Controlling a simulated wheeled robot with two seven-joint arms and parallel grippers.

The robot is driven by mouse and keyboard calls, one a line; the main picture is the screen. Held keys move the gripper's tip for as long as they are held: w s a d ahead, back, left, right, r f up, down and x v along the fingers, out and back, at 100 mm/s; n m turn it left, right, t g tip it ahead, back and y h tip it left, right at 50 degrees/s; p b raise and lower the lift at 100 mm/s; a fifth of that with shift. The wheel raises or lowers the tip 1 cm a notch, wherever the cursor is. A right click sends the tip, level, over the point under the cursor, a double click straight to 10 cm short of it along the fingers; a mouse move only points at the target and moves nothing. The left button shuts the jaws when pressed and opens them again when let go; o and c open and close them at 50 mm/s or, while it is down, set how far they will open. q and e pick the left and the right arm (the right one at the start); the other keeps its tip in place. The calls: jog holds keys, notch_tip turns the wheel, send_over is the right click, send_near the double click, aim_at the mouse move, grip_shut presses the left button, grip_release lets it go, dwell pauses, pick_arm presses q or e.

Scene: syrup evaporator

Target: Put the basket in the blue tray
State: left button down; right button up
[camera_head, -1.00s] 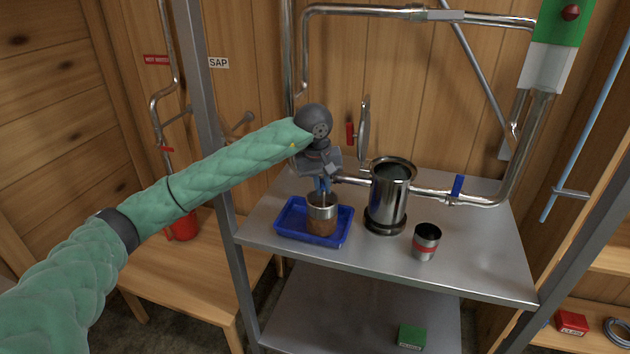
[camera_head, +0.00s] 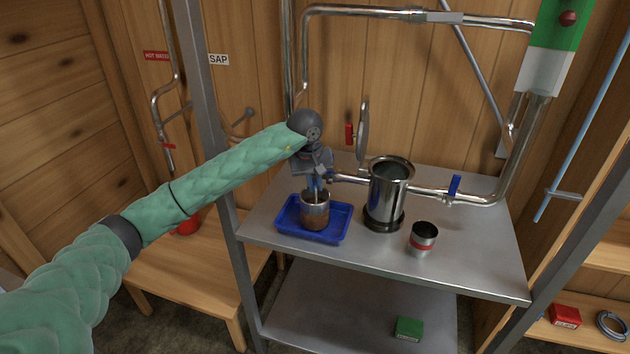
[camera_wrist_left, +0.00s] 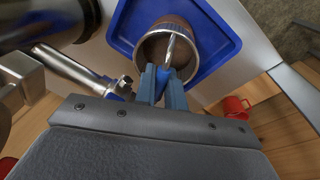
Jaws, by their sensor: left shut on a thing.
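The basket (camera_head: 315,212) is a small metal cup with a brownish lower part and a thin upright rod. It stands upright within the outline of the blue tray (camera_head: 286,222) on the metal shelf; whether its bottom touches the tray floor I cannot tell. My left gripper (camera_head: 316,186) is above the basket, pointing down, shut on its rod. In the left wrist view the blue fingers (camera_wrist_left: 163,82) pinch the rod over the basket's round opening (camera_wrist_left: 160,46), with the blue tray (camera_wrist_left: 118,22) around it. My right gripper is not in view.
A tall open metal cylinder (camera_head: 388,196) stands right of the tray, joined to a pipe with a blue-handled valve (camera_head: 454,187). A metal cup with a red band (camera_head: 423,239) stands at the front right. A grey post (camera_head: 213,120) rises at the left.

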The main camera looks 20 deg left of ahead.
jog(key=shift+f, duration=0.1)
pick_arm(q)
jog(key=shift+f, duration=0.15)
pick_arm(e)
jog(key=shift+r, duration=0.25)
pick_arm(q)
jog(key=c, duration=1.5)
grip_release()
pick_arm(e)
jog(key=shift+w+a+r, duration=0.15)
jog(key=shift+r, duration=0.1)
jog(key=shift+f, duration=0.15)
